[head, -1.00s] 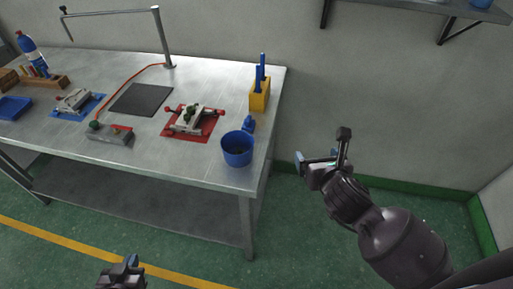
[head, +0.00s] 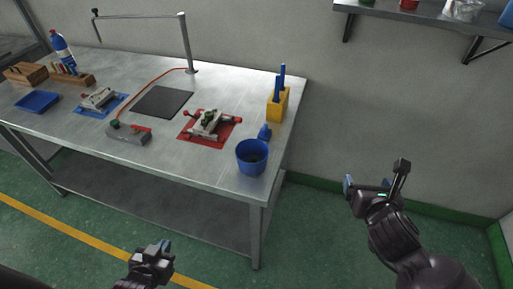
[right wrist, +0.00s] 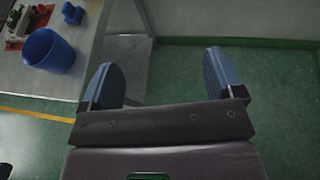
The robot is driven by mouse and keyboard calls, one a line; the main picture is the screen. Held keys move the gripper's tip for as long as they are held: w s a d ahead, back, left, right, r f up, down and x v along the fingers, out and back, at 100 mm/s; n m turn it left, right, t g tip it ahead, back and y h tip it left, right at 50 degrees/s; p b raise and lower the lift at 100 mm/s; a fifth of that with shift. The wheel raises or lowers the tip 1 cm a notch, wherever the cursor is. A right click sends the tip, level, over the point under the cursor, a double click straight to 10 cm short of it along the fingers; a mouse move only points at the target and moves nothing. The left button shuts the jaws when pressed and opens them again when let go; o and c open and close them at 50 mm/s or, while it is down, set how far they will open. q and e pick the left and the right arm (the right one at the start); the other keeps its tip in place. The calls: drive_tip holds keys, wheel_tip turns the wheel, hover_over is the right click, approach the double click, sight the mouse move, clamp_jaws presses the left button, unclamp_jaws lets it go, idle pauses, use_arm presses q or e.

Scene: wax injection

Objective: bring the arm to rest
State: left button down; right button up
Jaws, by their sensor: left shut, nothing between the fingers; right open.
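My right gripper (head: 375,183) is open and empty in the head view, over the green floor to the right of the workbench. Neither gripper touches anything.
The metal workbench (head: 205,168) carries a blue cup (head: 252,158) near its right end, a clamp on a red mat (head: 190,131), a yellow holder (head: 277,104) and a dark pad (head: 162,102). A wall shelf (head: 425,12) hangs at upper right. Floor right of the bench is clear.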

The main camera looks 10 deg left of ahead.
drive_tip(key=a+r+n+t+y, duration=0.3)
drive_tip(key=r+n+t+y, duration=0.5)
drive_tip(key=n, duration=1.4)
drive_tip(key=s+d+f+n+g+h, duration=0.25)
drive_tip(key=f+n+g, duration=0.35)
drive_tip(key=f+n, duration=0.75)
drive_tip(key=s+d+f+n+g+h, duration=0.1)
drive_tip(key=s+d+f+g+h, duration=0.2)
drive_tip(key=s+f, duration=0.8)
drive_tip(key=s+d+h, duration=0.1)
drive_tip(key=d+h, duration=0.1)
drive_tip(key=d, duration=0.2)
drive_tip(key=shift+s+d+g+h, duration=0.2)
drive_tip(key=shift+s+g+h, duration=0.1)
drive_tip(key=shift+g+h, duration=0.1)
